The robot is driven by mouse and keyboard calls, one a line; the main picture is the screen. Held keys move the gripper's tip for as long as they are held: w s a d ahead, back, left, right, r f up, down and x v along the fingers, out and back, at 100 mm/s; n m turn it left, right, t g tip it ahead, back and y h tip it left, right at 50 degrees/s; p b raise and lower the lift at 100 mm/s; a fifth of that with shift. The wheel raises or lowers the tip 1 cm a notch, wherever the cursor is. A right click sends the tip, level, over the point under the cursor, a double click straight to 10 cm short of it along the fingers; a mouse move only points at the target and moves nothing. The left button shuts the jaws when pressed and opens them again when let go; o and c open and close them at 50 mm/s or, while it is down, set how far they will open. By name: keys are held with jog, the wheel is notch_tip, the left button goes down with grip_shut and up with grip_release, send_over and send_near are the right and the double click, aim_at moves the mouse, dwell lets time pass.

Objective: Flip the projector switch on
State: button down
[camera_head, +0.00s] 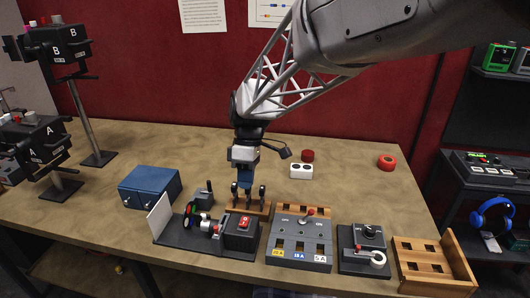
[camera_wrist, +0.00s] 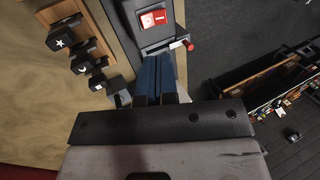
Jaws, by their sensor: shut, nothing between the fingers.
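The projector (camera_head: 190,236) is a dark device near the table's front edge, with coloured discs, a lens and a white screen at its left. Its red rocker switch (camera_head: 244,222) sits on top of the dark box at its right end. In the wrist view the red switch (camera_wrist: 153,18) shows O and I marks, just beyond the fingertips. My gripper (camera_head: 242,180) is shut and empty, pointing down behind the projector's box. Its blue fingers (camera_wrist: 160,62) lie side by side in the wrist view, apart from the switch. Which way the rocker is tilted is hard to tell.
A wooden rack with black knobs (camera_wrist: 80,62) stands close beside the fingers. A grey switch panel (camera_head: 300,250), a dark lever box (camera_head: 352,262) and a wooden tray (camera_head: 430,262) stand to the right. A blue box (camera_head: 150,187) is left. The table's back is mostly clear.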

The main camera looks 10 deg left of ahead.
aim_at(243, 223)
jog(key=x, duration=0.9)
jog(key=shift+s+f, duration=0.1)
jog(key=shift+f, duration=0.25)
jog(key=shift+s, duration=0.1)
